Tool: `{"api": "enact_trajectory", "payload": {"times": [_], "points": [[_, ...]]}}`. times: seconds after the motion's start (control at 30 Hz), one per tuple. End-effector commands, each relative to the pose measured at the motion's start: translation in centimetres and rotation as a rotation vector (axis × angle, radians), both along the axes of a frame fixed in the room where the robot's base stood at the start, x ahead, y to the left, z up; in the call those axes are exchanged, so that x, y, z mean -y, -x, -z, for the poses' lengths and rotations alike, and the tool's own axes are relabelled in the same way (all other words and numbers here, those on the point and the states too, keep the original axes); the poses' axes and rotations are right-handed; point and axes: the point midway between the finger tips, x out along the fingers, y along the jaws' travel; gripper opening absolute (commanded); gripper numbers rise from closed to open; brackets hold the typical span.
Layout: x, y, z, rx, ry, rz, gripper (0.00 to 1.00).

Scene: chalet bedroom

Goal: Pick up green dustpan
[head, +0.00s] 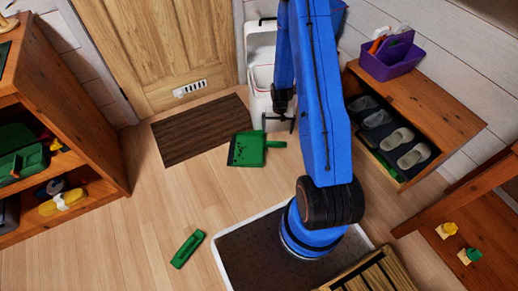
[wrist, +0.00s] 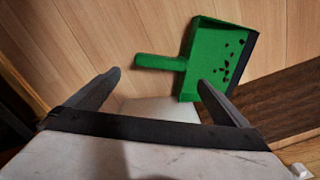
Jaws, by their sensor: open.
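The green dustpan (head: 247,149) lies on the wooden floor by the corner of the brown doormat, its handle pointing right in the head view. In the wrist view the dustpan (wrist: 207,62) has dark specks on its pan and a dark front lip, with its handle pointing left. My gripper (head: 279,127) is open and empty, just beyond the handle in the head view. In the wrist view the fingertips of my gripper (wrist: 159,80) are spread below the handle, apart from it. The gap in height cannot be told.
The brown doormat (head: 200,131) lies before the wooden door (head: 155,45). A green block-like item (head: 187,249) lies on the floor. A shoe bench (head: 428,107) with a purple caddy (head: 392,58) stands right. A wooden shelf (head: 75,95) stands left. Floor between is clear.

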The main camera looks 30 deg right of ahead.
Motion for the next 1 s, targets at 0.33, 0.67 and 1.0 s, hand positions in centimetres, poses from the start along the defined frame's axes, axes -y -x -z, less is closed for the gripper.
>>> {"api": "enact_trajectory", "payload": {"times": [0.33, 0.67, 1.0], "points": [[0.0, 0.1, 4.5, -0.002, -0.001, 0.0, 1.0], [0.0, 0.0, 5.8, -0.001, 0.0, 0.0, 1.0], [-0.1, 0.0, 9.6, -0.002, 0.0, 0.0, 1.0]]}}
